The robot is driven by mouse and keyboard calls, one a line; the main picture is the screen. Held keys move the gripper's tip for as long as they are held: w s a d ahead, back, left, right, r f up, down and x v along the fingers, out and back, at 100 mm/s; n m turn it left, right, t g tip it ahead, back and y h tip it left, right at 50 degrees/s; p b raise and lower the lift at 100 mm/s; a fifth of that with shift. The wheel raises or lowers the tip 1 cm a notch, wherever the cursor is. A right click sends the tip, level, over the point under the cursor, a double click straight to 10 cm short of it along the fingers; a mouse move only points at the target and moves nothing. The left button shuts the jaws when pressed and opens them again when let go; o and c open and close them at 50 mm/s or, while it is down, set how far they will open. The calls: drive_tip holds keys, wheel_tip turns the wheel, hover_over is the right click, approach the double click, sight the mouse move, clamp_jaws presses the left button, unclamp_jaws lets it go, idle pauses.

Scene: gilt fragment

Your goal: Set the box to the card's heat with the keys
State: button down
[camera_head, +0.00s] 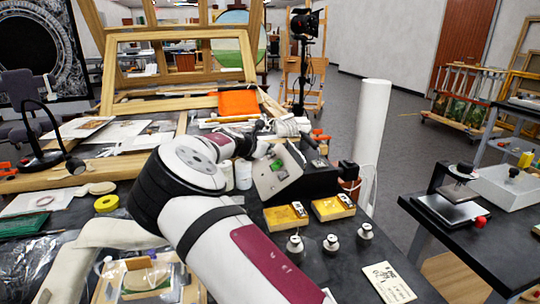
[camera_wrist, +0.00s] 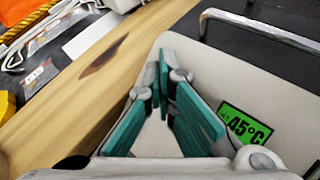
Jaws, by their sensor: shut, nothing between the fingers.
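The box (camera_head: 269,181) has a pale sloping front panel and dark sides and stands on the dark bench. In the wrist view its pale panel (camera_wrist: 285,95) carries a lit green display (camera_wrist: 244,124) reading 45°C, with smaller text above too small to read. I cannot make out the keys; my gripper covers part of the panel. A cream card (camera_head: 388,283) with dark writing, unreadable here, lies at the bench's front right. My gripper (camera_wrist: 164,62) is shut and empty, its teal-padded fingers over the panel; whether they touch it I cannot tell.
Two yellow booklets or packs (camera_head: 286,217) and several small metal weights or knobs (camera_head: 295,243) lie in front of the box. A white roll (camera_head: 370,140) stands upright to the right. Wooden frames (camera_head: 108,75) stand behind.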

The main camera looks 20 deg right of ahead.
drive_tip(key=shift+s+f, duration=0.1)
drive_tip(key=shift+f, duration=0.1)
drive_tip(key=shift+a+r+p, duration=0.4)
drive_tip(key=shift+a+r, duration=0.1)
drive_tip(key=shift+r, duration=0.25)
drive_tip(key=shift+d+f, duration=0.1)
drive_tip(key=shift+d, duration=0.05)
idle(0.3)
drive_tip(key=shift+d+f, duration=0.1)
drive_tip(key=shift+d+f, duration=0.3)
drive_tip(key=shift+f, duration=0.25)
idle(1.1)
drive_tip(key=shift+a+r, duration=0.1)
drive_tip(key=shift+r, duration=0.05)
drive_tip(key=shift+a+r+p, duration=0.4)
drive_tip(key=shift+r+p, duration=0.1)
drive_tip(key=shift+r, duration=0.15)
